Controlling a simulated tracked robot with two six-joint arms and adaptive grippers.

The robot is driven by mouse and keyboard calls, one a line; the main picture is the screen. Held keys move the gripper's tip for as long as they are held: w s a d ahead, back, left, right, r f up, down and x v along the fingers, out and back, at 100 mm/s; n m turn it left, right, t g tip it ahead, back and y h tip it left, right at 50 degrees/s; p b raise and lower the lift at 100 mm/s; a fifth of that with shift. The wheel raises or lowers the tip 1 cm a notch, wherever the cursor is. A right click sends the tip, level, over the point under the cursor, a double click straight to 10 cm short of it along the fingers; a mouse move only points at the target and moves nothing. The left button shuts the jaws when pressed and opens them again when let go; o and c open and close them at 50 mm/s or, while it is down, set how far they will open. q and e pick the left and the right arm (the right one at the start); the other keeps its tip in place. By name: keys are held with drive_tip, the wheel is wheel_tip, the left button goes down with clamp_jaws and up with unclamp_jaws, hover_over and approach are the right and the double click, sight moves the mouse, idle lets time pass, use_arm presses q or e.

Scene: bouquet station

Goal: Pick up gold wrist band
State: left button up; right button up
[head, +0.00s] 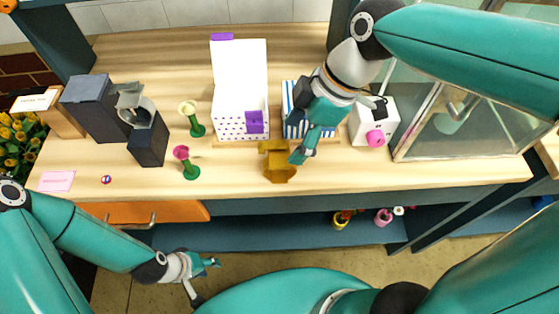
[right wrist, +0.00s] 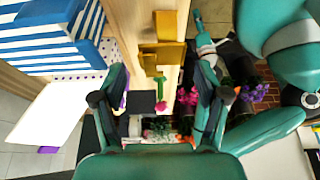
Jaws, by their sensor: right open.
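The gold wrist band (head: 279,161) is a blocky, angular gold piece near the front edge of the wooden table, right of centre. In the right wrist view it shows as gold blocks (right wrist: 170,53) ahead of the fingers, toward the top. My right gripper (head: 306,143) is open and empty, pointing down just right of the gold band; one finger overlaps its edge in the head view. I cannot tell whether they touch. My left gripper (head: 203,278) is empty and looks open, low in front of the table.
Behind stand a white dotted box (head: 229,118), a blue-striped box (head: 291,105) and a white device with a pink knob (head: 375,138). Green-based pink (head: 189,170) and cream (head: 194,129) holders and a dark block (head: 149,147) stand left. A glass case (head: 440,130) stands right.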

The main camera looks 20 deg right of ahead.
sight(279, 155)
drive_tip(key=shift+a+x, duration=0.15)
drive_tip(key=shift+x, duration=1.5)
drive_tip(key=shift+a+x, duration=0.2)
drive_tip(key=shift+x, duration=1.4)
drive_tip(key=shift+r, duration=0.15)
drive_tip(key=c, duration=0.9)
drive_tip(key=shift+c, duration=0.3)
drive_tip(key=shift+r, duration=0.15)
